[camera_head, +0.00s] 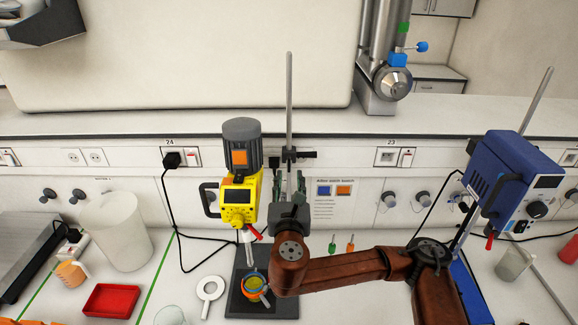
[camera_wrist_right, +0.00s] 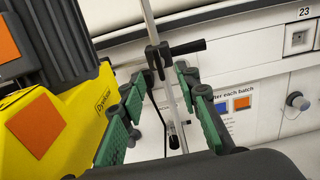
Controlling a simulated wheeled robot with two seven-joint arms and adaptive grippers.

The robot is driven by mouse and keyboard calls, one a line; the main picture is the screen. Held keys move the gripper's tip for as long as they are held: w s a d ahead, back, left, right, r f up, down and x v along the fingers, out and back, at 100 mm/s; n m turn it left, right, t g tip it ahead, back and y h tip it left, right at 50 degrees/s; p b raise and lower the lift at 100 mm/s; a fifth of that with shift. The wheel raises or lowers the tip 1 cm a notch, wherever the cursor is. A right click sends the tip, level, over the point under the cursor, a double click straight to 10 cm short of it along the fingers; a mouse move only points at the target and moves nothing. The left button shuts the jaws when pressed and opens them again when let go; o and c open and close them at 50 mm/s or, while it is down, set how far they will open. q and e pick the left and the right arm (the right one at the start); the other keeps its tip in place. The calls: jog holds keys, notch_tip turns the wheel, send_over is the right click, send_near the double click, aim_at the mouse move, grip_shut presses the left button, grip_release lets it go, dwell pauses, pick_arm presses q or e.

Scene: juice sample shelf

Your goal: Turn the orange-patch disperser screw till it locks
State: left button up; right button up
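The disperser with the orange patch (camera_head: 239,160) is yellow with a grey motor top and hangs on an upright rod (camera_head: 289,90). It fills the left of the right wrist view (camera_wrist_right: 40,120). A dark clamp sits on the rod, and a black screw handle (camera_head: 305,154) sticks out to its right; this handle also shows in the right wrist view (camera_wrist_right: 188,47). My right gripper (camera_head: 290,190) is in front of the rod, below the handle. Its green-padded fingers (camera_wrist_right: 162,88) are spread with nothing held between them. The handle lies beyond the fingertips. My left gripper is out of view.
A blue disperser (camera_head: 510,175) stands on the right. Below the yellow disperser, a vessel with an orange band (camera_head: 255,286) stands on a dark base plate (camera_head: 262,309). A white ring-shaped item (camera_head: 209,290), red tray (camera_head: 111,300) and white container (camera_head: 120,232) are left.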

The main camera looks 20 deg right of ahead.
aim_at(289, 166)
jog(key=p+x, duration=0.1)
jog(key=x, duration=0.5)
jog(key=shift+w, duration=0.3)
jog(key=shift+c, duration=0.5)
grip_shut()
jog(key=shift+f, duration=0.1)
